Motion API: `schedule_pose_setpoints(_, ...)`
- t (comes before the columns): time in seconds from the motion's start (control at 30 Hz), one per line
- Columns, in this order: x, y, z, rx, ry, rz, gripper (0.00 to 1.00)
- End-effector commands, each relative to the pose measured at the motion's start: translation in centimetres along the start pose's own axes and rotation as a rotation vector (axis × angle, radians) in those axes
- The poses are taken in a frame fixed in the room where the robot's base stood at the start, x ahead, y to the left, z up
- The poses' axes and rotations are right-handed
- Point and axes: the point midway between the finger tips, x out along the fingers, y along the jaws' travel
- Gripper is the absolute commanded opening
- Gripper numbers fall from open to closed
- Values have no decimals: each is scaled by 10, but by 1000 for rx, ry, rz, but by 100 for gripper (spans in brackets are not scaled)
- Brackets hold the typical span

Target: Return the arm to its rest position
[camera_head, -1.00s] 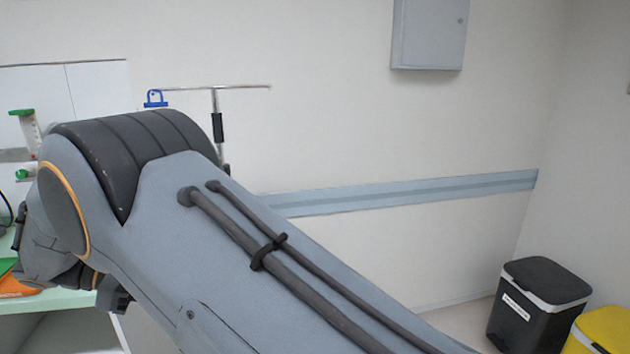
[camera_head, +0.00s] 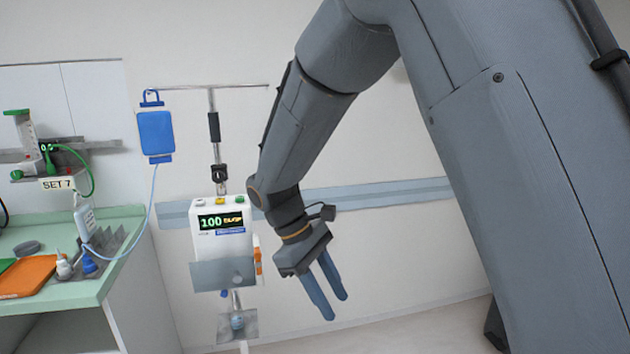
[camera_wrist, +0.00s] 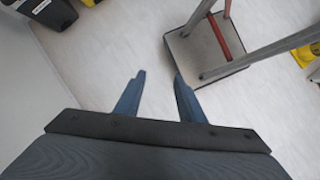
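My arm hangs bent in the right half of the head view. My gripper (camera_head: 328,296) points down, to the right of the pump on the stand. Its two blue fingers are apart with nothing between them. In the wrist view my gripper (camera_wrist: 158,92) also shows open and empty, with bare floor beyond its fingertips.
A white pump (camera_head: 222,235) reading 100 is on a stand left of my gripper, with a blue bag (camera_head: 156,133) hanging above. A green-topped counter (camera_head: 115,262) holds an orange tray (camera_head: 27,276). A grey stand base (camera_wrist: 207,48) and dark bin (camera_wrist: 52,12) are on the floor.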

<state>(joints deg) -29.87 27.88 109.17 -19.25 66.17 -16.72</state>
Motion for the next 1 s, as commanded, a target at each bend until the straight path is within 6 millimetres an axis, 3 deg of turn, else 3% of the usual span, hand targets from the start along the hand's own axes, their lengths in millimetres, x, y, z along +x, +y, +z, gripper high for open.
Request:
schedule_pose_setpoints(0.03,13,6,23,94,54,-43,36)
schedule_pose_setpoints(0.2,52,9,80,437,247,-165,36)
schedule_pose_setpoints(0.43,89,2,139,857,433,-255,36)
schedule_pose_setpoints(0.6,101,-1,158,1001,490,-272,36)
schedule_pose_setpoints(1.0,103,-2,159,1019,497,-274,36)
